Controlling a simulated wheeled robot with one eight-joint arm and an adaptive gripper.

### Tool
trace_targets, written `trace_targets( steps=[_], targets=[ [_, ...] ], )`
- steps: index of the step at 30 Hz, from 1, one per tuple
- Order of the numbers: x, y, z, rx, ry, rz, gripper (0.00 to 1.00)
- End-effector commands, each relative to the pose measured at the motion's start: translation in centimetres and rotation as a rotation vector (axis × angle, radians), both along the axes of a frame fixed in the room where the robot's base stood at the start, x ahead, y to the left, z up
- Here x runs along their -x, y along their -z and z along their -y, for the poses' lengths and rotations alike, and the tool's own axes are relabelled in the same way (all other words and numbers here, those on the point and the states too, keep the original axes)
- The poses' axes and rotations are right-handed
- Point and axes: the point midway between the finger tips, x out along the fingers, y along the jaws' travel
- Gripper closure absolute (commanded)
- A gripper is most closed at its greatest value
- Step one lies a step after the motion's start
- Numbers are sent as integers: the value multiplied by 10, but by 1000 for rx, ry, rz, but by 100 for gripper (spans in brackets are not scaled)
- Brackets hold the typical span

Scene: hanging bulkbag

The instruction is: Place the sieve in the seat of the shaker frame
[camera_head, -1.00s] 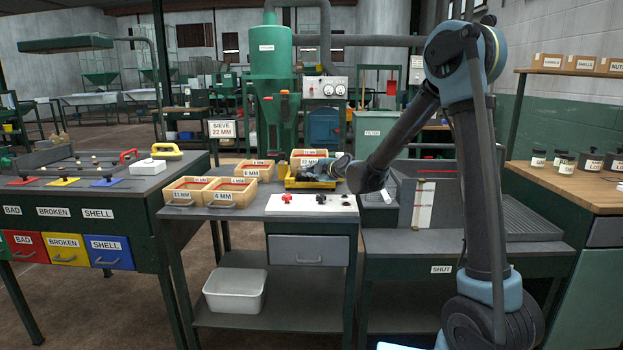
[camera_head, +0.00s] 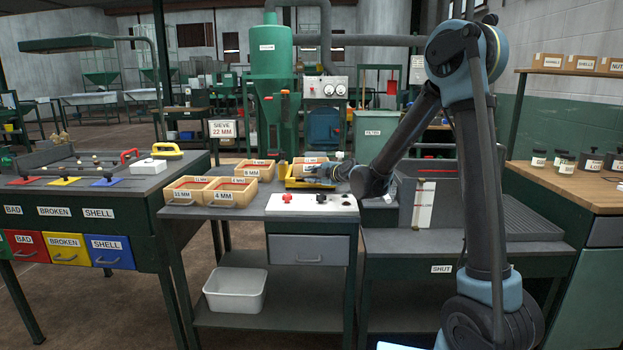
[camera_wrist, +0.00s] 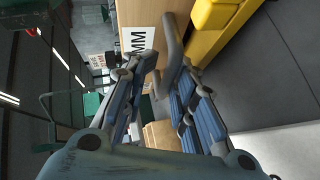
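A wooden sieve (camera_head: 302,168) with a white label sits low at the yellow shaker frame (camera_head: 291,183), at the back of the middle bench. The frame's wall hides its lower part, so I cannot tell if it rests fully in the seat. My gripper (camera_head: 312,171) reaches in from the right and is shut on the sieve's handle. In the wrist view, the grey handle (camera_wrist: 170,55) lies between my fingertips (camera_wrist: 165,75). The sieve's wooden side (camera_wrist: 140,14) is just beyond, with part of an "MM" label. The yellow frame (camera_wrist: 205,40) is close on the right there.
Other wooden sieves, including those marked 11 MM (camera_head: 181,195) and 4 MM (camera_head: 226,197), stand left of the frame. A control panel (camera_head: 312,204) with red and black knobs is in front. A "SIEVE 22 MM" sign (camera_head: 222,129) stands behind.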

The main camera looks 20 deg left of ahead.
Motion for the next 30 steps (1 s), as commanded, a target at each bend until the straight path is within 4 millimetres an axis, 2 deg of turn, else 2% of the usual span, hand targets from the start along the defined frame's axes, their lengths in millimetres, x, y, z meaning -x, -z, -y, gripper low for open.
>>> trace_targets(
  steps=[9, 18, 30],
  targets=[
    [30, -14, 37, 0, 2, -1, 76],
    [53, -25, 65, -1, 1, -1, 76],
    [63, -29, 77, 0, 1, -1, 76]
  ],
)
